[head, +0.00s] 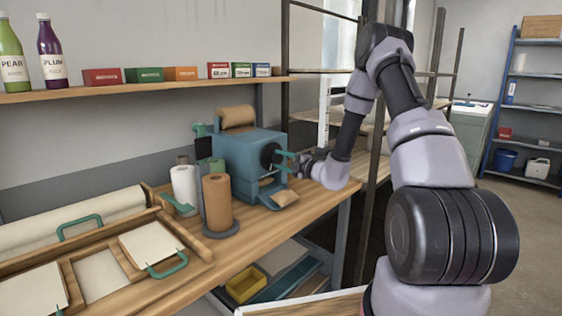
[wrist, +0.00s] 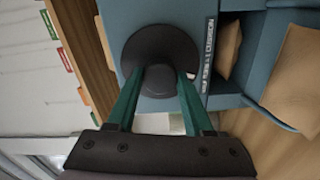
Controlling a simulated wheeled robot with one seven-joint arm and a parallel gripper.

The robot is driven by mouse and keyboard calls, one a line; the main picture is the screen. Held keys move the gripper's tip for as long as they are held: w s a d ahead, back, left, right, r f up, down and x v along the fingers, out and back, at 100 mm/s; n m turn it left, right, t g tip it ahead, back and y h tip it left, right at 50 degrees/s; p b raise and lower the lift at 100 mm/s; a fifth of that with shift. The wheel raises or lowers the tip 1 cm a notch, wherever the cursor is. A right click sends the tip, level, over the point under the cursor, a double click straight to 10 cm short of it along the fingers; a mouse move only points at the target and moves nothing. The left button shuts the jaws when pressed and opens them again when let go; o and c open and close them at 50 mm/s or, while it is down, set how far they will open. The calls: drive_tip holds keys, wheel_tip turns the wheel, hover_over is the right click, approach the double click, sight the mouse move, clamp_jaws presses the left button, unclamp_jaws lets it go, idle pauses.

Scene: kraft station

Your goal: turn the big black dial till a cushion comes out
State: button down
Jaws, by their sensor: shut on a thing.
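The big black dial (wrist: 160,52) sits on the side of a blue machine (wrist: 256,50). In the head view the dial (head: 268,156) is on the right face of the machine (head: 238,150), partly behind my gripper. My gripper (wrist: 160,78) has its two green fingers closed on the dial's raised middle grip. In the head view my gripper (head: 285,160) reaches in from the right. A tan paper cushion (head: 285,199) lies at the machine's lower outlet. In the wrist view tan paper shows in the opening (wrist: 230,48) and a larger cushion (wrist: 297,78) at the right edge.
A brown roll (head: 217,203) on a stand and a white roll (head: 185,190) stand left of the machine. A shelf (head: 150,92) with bottles and small boxes runs above. A dark rack post (head: 372,190) stands close to my arm.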

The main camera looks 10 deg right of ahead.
drive_tip(key=shift+c, duration=1.4)
unclamp_jaws()
drive_tip(key=v, duration=1.1)
